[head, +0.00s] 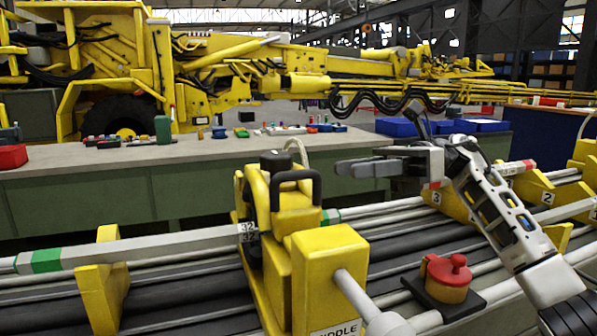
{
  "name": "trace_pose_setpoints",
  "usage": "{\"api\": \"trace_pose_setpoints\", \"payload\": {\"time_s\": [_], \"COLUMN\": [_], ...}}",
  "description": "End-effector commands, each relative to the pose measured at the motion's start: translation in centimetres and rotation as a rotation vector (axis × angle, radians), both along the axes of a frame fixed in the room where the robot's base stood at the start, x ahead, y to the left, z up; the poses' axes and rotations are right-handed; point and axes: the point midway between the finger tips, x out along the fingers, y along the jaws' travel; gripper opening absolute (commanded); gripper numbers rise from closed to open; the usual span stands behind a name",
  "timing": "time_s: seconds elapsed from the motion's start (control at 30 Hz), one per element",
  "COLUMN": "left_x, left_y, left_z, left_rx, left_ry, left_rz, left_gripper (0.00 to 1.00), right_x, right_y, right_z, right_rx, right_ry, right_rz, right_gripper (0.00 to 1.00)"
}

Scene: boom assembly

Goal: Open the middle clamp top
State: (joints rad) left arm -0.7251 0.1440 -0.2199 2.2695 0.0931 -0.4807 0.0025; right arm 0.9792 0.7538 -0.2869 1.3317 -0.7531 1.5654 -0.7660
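The middle clamp (328,262) is a yellow block with a "MIDDLE" label, in the lower centre of the head view. Its top (257,195) is yellow with a black cap and carries a black handle (297,178). The top looks closed down over the grey bars, though the clamp hides part of the joint. A grey rod with a round knob (388,325) sticks out of the clamp's front. My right gripper (358,160) is right of the handle, fingers pointing left. Its fingers look apart, with nothing between them, and do not appear to touch the handle. My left gripper is not visible.
A red knob on a yellow base (447,277) stands right of the clamp, below my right arm. Long grey bars (170,247) run across the rack. A bench (110,160) with small parts and blue bins (397,127) stands behind.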

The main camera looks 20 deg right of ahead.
Motion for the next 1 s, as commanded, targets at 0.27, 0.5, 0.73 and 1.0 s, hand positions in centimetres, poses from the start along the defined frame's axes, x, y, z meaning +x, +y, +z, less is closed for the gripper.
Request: {"api": "trace_pose_setpoints", "payload": {"time_s": [0.27,0.5,0.73,1.0], "left_x": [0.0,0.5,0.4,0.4], "left_y": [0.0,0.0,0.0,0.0], "left_z": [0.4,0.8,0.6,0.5], "left_rx": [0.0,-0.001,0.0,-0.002], "left_ry": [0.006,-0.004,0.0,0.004], "left_rz": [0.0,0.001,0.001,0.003], "left_gripper": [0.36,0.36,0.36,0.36], "right_x": [-0.3,-0.4,-0.4,-0.4], "right_y": [6.0,8.8,9.4,9.3], "right_z": [0.1,0.1,0.0,0.0], "right_rx": [0.001,0.001,0.001,0.001], "right_ry": [-0.001,0.0,0.001,0.001], "right_rz": [0.004,0.001,0.0,0.0], "right_gripper": [0.34,0.34,0.34,0.01]}}
